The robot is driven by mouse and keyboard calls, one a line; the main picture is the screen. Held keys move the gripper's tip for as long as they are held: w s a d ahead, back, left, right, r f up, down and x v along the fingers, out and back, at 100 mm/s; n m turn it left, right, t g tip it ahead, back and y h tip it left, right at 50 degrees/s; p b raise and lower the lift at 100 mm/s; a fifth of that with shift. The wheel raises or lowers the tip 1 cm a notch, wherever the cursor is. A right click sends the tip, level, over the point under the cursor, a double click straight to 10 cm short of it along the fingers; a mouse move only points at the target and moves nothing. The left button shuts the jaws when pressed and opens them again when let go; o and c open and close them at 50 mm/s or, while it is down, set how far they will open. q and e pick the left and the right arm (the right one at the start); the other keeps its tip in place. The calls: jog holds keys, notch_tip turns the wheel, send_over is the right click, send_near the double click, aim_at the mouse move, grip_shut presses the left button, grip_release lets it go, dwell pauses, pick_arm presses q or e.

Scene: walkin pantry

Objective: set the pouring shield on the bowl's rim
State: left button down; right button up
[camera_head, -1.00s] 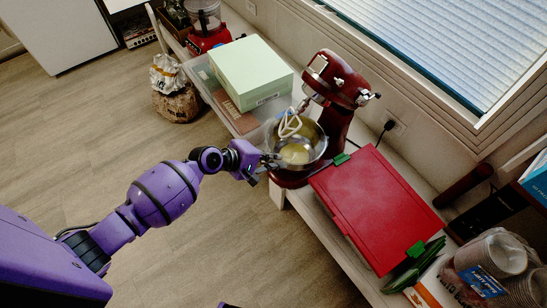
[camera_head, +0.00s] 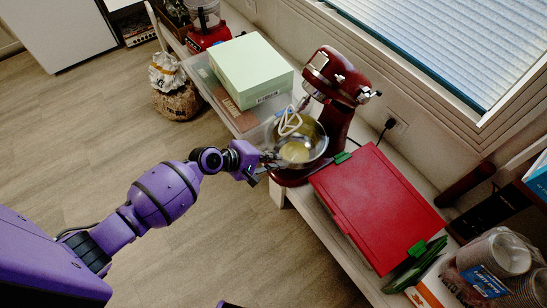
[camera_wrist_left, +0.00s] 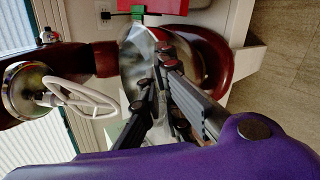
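The steel bowl (camera_head: 312,151) sits on the red stand mixer (camera_head: 338,76), under its raised head, with pale yellow contents inside. The whisk-like white beater (camera_head: 289,122) hangs above the bowl and also shows in the wrist view (camera_wrist_left: 82,100). My left gripper (camera_head: 264,163) is at the bowl's near left rim. In the wrist view its fingers (camera_wrist_left: 155,72) are closed close together on the edge of a clear, greyish piece, which looks like the pouring shield (camera_wrist_left: 133,62). The shield's outline is faint against the bowl, and I cannot tell whether it touches the rim. My right gripper is out of view.
A red lidded box (camera_head: 375,207) with green clips stands right of the mixer. A pale green box (camera_head: 250,70) on a clear bin stands left. Cups in a bag (camera_head: 495,262) are at the lower right. The floor in front is clear.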

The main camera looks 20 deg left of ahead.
pick_arm(q)
jog(key=c, duration=1.9)
grip_release()
jog(key=shift+o, duration=0.2)
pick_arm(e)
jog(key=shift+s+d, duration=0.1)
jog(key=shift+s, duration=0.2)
pick_arm(q)
jog(key=v, duration=1.2)
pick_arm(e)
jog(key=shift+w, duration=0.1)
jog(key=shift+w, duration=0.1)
